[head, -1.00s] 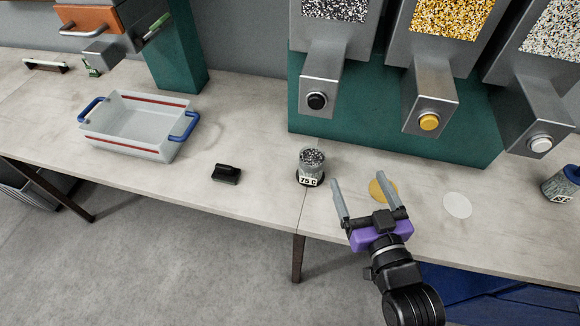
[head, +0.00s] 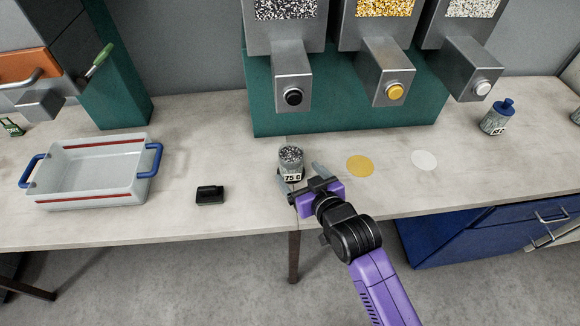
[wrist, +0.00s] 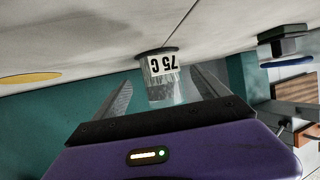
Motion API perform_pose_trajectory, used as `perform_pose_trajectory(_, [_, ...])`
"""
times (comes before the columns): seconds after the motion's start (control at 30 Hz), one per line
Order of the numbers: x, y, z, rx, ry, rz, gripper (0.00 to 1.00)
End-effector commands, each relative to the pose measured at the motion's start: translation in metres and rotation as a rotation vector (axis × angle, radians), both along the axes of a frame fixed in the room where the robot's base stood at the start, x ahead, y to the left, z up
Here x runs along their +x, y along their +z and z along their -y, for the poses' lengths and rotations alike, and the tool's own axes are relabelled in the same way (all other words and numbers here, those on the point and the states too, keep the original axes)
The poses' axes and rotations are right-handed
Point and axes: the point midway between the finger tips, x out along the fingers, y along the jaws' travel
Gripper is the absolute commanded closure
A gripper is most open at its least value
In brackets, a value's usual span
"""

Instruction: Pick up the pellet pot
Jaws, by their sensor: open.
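The pellet pot (head: 291,158) is a clear pot of black and white pellets with a "75 C" label. It stands upright on the worktop below the black-button dispenser. My gripper (head: 301,178) is open, its two grey fingers pointing at the pot from the front. In the head view the fingertips are close beside the pot, and the gripper hides part of its lower right. In the wrist view the pot (wrist: 160,72) appears upside down, just beyond and between the open fingers (wrist: 165,95). Contact cannot be made out.
Three dispensers with black (head: 293,97), yellow (head: 396,91) and white buttons stand behind. A small black block (head: 209,195) and a clear bin (head: 93,200) with blue handles are at left. A blue-capped bottle (head: 497,117) is at right. Yellow (head: 360,166) and white discs lie flat on the worktop.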

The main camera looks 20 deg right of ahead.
Motion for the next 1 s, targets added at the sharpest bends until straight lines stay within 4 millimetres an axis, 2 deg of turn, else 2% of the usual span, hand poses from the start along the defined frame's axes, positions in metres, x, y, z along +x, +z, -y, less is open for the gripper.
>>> perform_pose_trajectory(0.47, [0.052,-0.020,-0.001,0.000,0.000,0.002,0.16])
perform_pose_trajectory(0.77, [0.056,-0.023,-0.001,0.000,0.000,0.002,0.16])
perform_pose_trajectory(0.87, [0.056,-0.023,-0.001,0.000,0.000,0.002,0.32])
perform_pose_trajectory(1.0, [0.056,-0.023,-0.001,0.000,0.000,0.002,0.59])
